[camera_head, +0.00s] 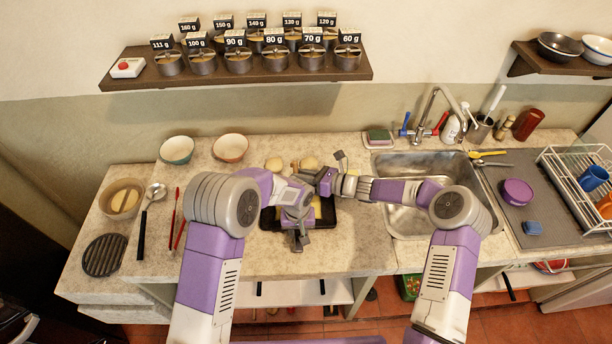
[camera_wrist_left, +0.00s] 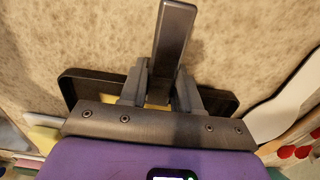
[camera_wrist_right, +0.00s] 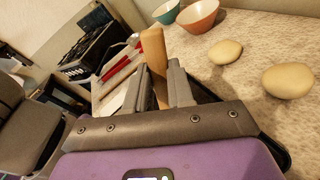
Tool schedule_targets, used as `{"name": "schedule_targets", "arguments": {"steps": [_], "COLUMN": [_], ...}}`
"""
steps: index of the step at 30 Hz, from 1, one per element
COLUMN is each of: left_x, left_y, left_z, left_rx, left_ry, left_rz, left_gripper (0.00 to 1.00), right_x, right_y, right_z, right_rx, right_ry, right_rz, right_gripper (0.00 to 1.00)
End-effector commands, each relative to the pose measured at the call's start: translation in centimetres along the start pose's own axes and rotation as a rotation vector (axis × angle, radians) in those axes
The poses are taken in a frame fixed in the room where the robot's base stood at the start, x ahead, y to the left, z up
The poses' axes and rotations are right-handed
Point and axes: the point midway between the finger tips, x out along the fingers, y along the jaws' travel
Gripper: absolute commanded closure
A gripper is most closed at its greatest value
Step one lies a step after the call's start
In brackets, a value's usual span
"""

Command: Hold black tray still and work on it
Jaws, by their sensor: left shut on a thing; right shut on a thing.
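The black tray (camera_head: 328,222) lies on the counter, mostly covered by my arms, with yellow pieces (camera_head: 316,207) showing on it. My left gripper (camera_head: 298,230) is over its near edge. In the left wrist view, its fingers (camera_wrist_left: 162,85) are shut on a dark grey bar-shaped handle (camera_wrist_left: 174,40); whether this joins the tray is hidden. The tray also shows there behind the fingers (camera_wrist_left: 85,82). My right gripper (camera_head: 308,176) is above the tray's far side. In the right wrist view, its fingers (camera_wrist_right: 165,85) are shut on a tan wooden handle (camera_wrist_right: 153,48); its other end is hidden.
Two dough balls (camera_wrist_right: 226,52) (camera_wrist_right: 288,80) lie behind the tray. Two bowls (camera_head: 177,150) (camera_head: 230,148) stand at the back left. Red utensils (camera_head: 180,233) and a black-handled tool (camera_head: 142,232) lie left. The sink (camera_head: 412,166) is right. A shelf (camera_head: 235,72) holds labelled weights.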

Motion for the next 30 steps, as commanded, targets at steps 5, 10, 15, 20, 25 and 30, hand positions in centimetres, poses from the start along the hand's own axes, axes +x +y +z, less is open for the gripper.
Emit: {"name": "schedule_targets", "arguments": {"steps": [5,10,15,20,25,30], "left_x": [0.0,0.0,0.0,0.0,0.0,0.0], "left_y": [0.0,0.0,0.0,0.0,0.0,0.0], "left_z": [0.0,0.0,0.0,0.0,0.0,0.0], "left_rx": [0.0,0.0,0.0,0.0,0.0,0.0], "left_ry": [0.0,0.0,0.0,0.0,0.0,0.0], "left_rz": [0.0,0.0,0.0,0.0,0.0,0.0], "left_gripper": [1.0,1.0,1.0,1.0,1.0,1.0], "right_x": [1.2,2.6,3.3,3.9,5.2,6.5], "right_y": [0.6,1.3,1.5,1.8,2.5,3.0], "right_z": [0.0,0.0,-0.1,0.0,0.0,0.1], "right_rx": [0.0,0.0,-0.001,-0.001,0.0,-0.001], "right_ry": [-0.001,-0.001,0.0,-0.001,-0.001,-0.001], "right_rz": [0.004,0.004,0.001,0.002,0.003,0.002], "right_gripper": [1.0,1.0,1.0,1.0,1.0,1.0]}}
